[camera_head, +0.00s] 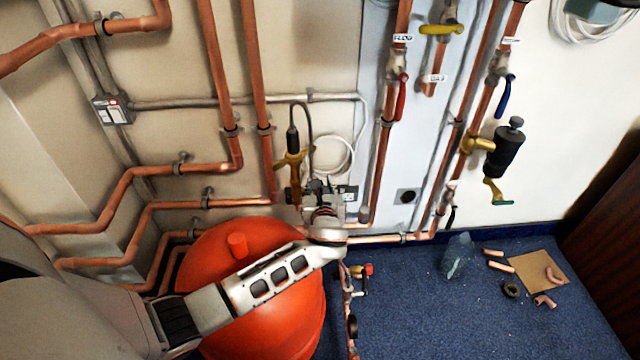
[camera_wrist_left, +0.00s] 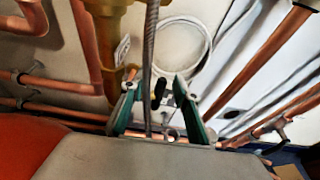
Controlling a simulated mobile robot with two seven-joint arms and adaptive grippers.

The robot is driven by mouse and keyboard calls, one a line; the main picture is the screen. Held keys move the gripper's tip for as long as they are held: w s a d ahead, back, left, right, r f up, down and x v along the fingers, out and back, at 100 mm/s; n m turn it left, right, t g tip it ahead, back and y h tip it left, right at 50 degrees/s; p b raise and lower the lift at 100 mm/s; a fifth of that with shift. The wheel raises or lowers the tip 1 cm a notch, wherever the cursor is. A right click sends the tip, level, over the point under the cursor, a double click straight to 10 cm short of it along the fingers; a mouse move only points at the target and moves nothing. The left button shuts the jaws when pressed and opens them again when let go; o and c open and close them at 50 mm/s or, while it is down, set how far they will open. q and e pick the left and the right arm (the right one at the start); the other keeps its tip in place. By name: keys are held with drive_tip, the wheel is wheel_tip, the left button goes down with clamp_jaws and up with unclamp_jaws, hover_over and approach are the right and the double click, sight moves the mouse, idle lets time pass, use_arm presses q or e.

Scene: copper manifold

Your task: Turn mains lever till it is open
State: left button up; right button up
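No readable label in either view marks the mains lever. In the left wrist view a brass fitting (camera_wrist_left: 108,45) with a small white tag (camera_wrist_left: 122,50) stands just left of my left gripper (camera_wrist_left: 155,84). A small dark lever-like piece (camera_wrist_left: 158,92) shows between the spread fingers; I cannot tell whether it is touched. A braided hose (camera_wrist_left: 150,50) crosses the same gap. In the head view the brass fitting (camera_head: 291,160) is on the wall, with my left gripper (camera_head: 324,188) low and right of it, partly hidden by its own wrist. My right gripper is out of view.
Red (camera_head: 401,97), yellow (camera_head: 436,30) and blue (camera_head: 503,96) levers sit on pipes to the right. A large red-orange vessel (camera_head: 225,275) stands below my left arm. A plastic bag (camera_head: 457,256) and loose copper pieces (camera_head: 501,266) lie on the blue carpet (camera_head: 420,320).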

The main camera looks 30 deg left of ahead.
use_arm(q)
drive_tip(key=shift+d+r, duration=0.1)
drive_tip(key=v, duration=1.2)
